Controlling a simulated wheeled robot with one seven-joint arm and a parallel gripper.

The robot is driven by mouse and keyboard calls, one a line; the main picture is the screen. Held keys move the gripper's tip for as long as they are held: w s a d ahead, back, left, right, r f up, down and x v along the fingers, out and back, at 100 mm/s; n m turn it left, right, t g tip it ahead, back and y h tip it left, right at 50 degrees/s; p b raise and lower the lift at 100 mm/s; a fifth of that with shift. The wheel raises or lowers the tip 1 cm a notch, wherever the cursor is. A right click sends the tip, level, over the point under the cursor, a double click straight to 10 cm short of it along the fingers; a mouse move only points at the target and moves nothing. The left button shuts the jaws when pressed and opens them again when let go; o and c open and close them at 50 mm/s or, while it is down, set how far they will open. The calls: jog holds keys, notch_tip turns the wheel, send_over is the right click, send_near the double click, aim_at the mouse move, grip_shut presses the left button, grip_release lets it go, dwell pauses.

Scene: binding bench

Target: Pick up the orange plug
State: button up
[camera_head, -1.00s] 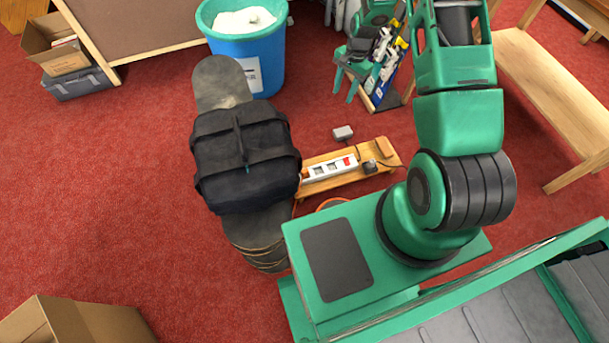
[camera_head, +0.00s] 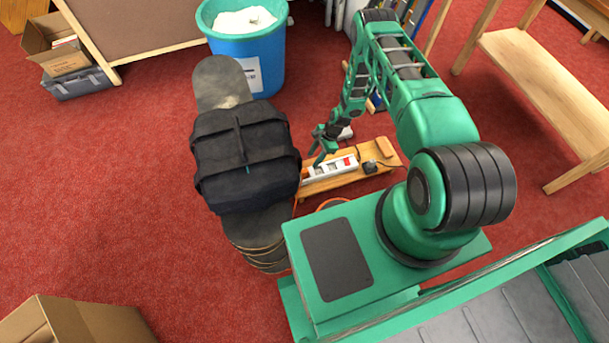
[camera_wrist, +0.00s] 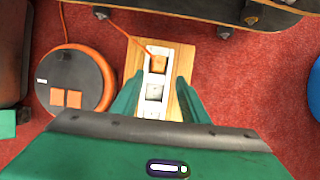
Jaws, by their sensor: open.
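The orange plug (camera_wrist: 159,64) sits in a socket near the upper end of the white power strip (camera_wrist: 150,110) in the wrist view. An orange cable runs from it up and left. The strip lies on a wooden board, and the strip also shows in the head view (camera_head: 328,170). I cannot make out the plug in the head view. My gripper (camera_wrist: 157,80) is open and empty. Its fingers lie either side of the strip in the wrist view, nearer its middle than the plug. In the head view my gripper (camera_head: 324,146) hangs above the strip's left part.
An orange-rimmed cable reel (camera_wrist: 75,80) lies left of the board in the wrist view. A skateboard stack with a dark backpack (camera_head: 245,155) stands left of the strip. A blue bin (camera_head: 260,62) is behind. A wooden bench (camera_head: 540,90) stands at right. Red carpet is open at left.

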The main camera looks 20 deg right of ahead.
aim_at(305, 170)
jog(key=x, duration=0.5)
jog(key=shift+a+f, duration=0.15)
jog(key=shift+f, duration=0.2)
jog(key=shift+a+x, duration=0.1)
jog(key=shift+x, duration=1.2)
jog(key=shift+a+x, duration=0.15)
jog(key=shift+x, duration=1.15)
jog(key=shift+s+r, duration=0.1)
jog(key=shift+c, duration=0.6)
jog(key=c, duration=0.9)
